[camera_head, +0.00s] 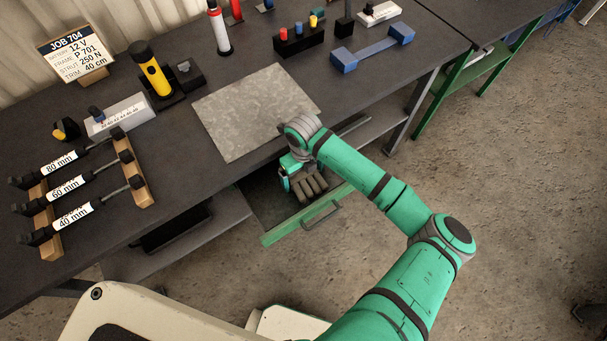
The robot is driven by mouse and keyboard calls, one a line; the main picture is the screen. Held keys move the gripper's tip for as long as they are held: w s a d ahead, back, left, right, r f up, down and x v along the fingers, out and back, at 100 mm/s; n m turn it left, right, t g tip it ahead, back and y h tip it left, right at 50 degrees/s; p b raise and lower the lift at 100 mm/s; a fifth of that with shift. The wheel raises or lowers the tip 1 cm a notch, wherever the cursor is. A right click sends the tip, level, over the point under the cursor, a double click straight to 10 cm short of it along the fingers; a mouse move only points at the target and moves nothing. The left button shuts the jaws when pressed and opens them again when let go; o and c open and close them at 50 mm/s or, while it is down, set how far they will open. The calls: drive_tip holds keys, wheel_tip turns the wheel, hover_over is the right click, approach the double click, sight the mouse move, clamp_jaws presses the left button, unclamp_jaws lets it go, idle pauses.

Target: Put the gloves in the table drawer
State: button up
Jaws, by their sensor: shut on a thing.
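The table drawer (262,236) is pulled out from under the dark table, with a green front and a grey handle. My gripper (297,186) is at the drawer opening, pointing down, and is shut on the gloves (312,186). The gloves look grey-brown, with their fingers toward the drawer front. They are over or within the drawer; I cannot tell whether they touch its floor. My wrist hides part of the gloves and of the drawer's back.
A grey metal sheet (245,112) lies on the table (185,175) behind the drawer. Struts on wooden racks (137,180) are at left. A yellow torch (150,68), a blue bracket (372,47) and a job sign (76,52) stand farther back.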

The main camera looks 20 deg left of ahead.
sight(303, 175)
drive_tip(key=shift+f, duration=0.25)
drive_tip(key=o, duration=0.9)
wheel_tip(303, 175, up, 12)
drive_tip(key=shift+r, duration=0.1)
idle(0.5)
